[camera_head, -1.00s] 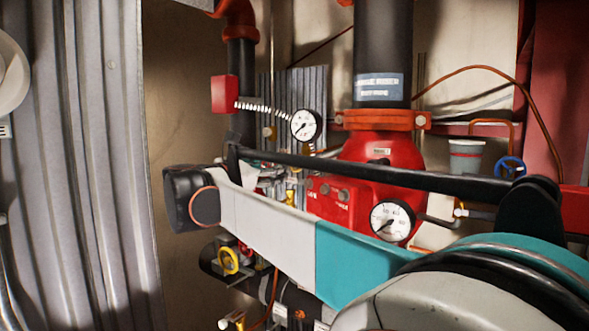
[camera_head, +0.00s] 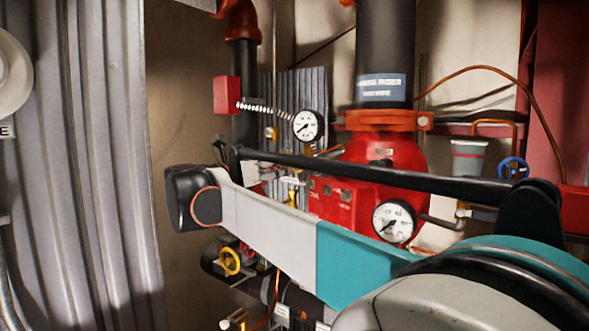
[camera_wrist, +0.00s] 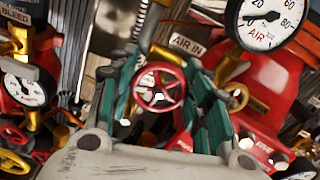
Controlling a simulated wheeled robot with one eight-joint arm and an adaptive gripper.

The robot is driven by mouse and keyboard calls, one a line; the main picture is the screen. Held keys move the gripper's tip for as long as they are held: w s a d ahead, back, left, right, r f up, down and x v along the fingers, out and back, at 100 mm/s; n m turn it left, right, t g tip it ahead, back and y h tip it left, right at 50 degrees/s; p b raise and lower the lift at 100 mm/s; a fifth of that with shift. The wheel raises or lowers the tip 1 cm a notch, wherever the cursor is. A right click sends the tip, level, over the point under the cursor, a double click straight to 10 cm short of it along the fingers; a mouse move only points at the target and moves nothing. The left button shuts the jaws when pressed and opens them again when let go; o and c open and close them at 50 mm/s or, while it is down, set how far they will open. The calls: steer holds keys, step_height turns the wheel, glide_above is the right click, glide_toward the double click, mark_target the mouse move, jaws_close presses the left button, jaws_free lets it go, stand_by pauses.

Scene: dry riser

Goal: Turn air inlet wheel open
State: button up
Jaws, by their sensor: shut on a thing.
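A small red handwheel (camera_wrist: 160,87) stands between the two green-and-black fingers of my gripper (camera_wrist: 165,68) in the wrist view. The "AIR IN" label (camera_wrist: 188,44) is just above and right of it. My gripper is shut on this wheel, with a finger on each side of its rim. How far the wheel is turned cannot be told. In the head view my arm crosses the picture and hides this wheel and most of the gripper.
A red valve body (camera_head: 385,160) stands behind my arm. A blue handwheel (camera_head: 513,168) and a cup (camera_head: 468,158) are at right. Corrugated metal (camera_head: 95,170) fills the left.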

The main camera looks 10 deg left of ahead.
steer(key=shift+f, duration=0.1)
steer(key=o, duration=0.8)
steer(key=v, duration=1.2)
